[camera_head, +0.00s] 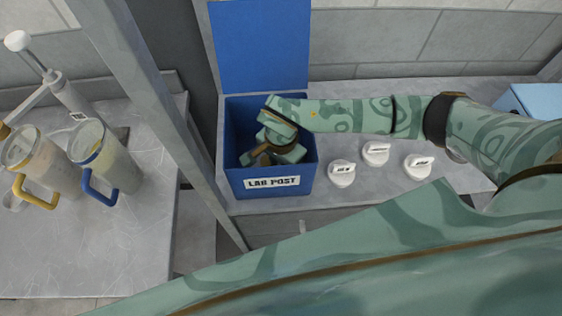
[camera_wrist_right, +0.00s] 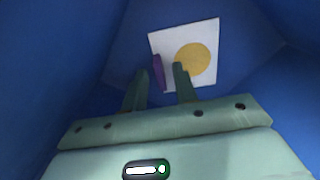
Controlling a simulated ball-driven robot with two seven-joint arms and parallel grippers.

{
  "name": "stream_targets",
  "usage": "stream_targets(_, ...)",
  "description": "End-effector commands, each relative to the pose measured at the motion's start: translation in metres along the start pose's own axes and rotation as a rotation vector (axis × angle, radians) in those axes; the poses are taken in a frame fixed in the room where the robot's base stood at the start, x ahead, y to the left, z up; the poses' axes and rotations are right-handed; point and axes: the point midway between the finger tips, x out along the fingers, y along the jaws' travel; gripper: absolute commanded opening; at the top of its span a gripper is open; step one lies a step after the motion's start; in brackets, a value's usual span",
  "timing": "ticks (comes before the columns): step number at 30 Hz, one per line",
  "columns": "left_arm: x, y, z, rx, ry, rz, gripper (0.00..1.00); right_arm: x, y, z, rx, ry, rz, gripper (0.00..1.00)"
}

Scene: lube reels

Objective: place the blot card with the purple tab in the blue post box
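The blue post box (camera_head: 232,178), labelled LAB POST, stands on the bench with its lid up. My right arm reaches over it, and my right gripper (camera_head: 262,155) is down inside. In the right wrist view, the white blot card (camera_wrist_right: 209,36) with a yellow round blot lies against a blue inner surface of the box. Its purple tab (camera_wrist_right: 157,72) shows in the gap between the fingertips of my right gripper (camera_wrist_right: 161,70). The fingers are apart, with no visible grip on the tab. The card is hidden in the head view. My left gripper is out of view.
Several white labelled knobs or lids, one of them here (camera_head: 342,173), sit right of the box. Two handled jugs, one with a blue handle (camera_head: 100,188), stand on the left bench. A grey post (camera_head: 165,110) rises between the benches. A light blue box (camera_head: 538,100) sits far right.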

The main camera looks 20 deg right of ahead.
Motion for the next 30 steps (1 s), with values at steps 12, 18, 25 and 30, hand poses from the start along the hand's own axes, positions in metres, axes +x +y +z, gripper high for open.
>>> stream_targets(12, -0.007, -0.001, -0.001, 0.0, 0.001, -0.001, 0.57, -0.065, -0.002, -0.002, -0.001, 0.004, -0.007, 0.29)
stream_targets(18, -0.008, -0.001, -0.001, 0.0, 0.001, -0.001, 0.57, -0.104, -0.001, -0.001, -0.001, 0.002, -0.003, 0.29)
stream_targets(25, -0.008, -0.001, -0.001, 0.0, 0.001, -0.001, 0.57, -0.122, 0.0, 0.0, 0.001, 0.0, 0.0, 0.29)
stream_targets(30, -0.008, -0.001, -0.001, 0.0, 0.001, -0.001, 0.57, -0.123, 0.0, 0.0, 0.001, 0.0, 0.001, 0.29)
